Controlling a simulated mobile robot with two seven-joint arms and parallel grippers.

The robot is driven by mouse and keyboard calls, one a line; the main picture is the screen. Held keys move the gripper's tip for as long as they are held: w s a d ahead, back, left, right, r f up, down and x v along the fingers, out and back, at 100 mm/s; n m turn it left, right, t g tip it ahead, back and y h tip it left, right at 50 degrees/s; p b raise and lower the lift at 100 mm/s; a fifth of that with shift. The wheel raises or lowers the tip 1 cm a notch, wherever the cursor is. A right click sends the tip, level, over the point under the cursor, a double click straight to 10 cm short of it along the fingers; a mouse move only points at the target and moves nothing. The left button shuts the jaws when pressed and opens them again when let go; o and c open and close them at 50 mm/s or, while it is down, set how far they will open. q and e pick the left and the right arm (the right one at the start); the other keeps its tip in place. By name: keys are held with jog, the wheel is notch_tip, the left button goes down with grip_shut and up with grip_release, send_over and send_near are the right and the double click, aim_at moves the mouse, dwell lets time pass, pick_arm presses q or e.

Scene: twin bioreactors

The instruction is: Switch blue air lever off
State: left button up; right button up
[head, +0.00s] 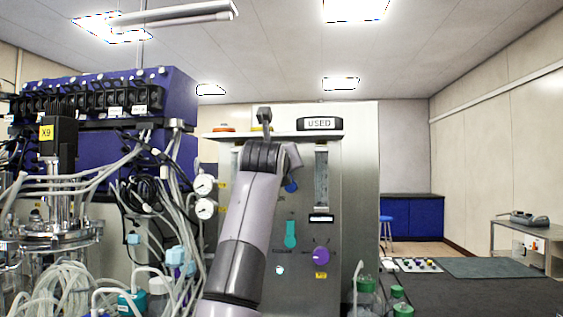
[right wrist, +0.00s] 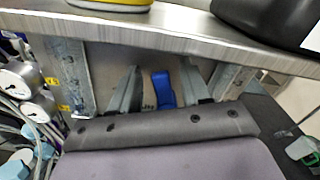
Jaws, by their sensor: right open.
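The blue lever (head: 291,186) is on the metal panel (head: 350,200), partly hidden by my right arm in the head view. In the right wrist view the blue lever (right wrist: 163,90) stands upright against the panel. My right gripper (right wrist: 160,78) is open, with one finger on each side of the lever. I cannot tell whether either finger touches it. In the head view the gripper is mostly hidden behind my right wrist. My left gripper is not in view.
A teal lever (head: 290,235) and a purple knob (head: 321,255) sit lower on the panel. A metal ledge (right wrist: 200,40) overhangs the gripper. Gauges (head: 205,184) and bundled tubes (head: 160,190) crowd the left. Green-capped bottles (head: 366,284) stand at lower right.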

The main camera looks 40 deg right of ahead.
grip_shut()
notch_tip(320, 180, down, 5)
jog(key=w+a+n+b, duration=0.2)
jog(key=n+b, duration=0.4)
jog(key=n, duration=0.8)
jog(key=shift+w, duration=0.35)
jog(key=shift+a, duration=0.1)
grip_release()
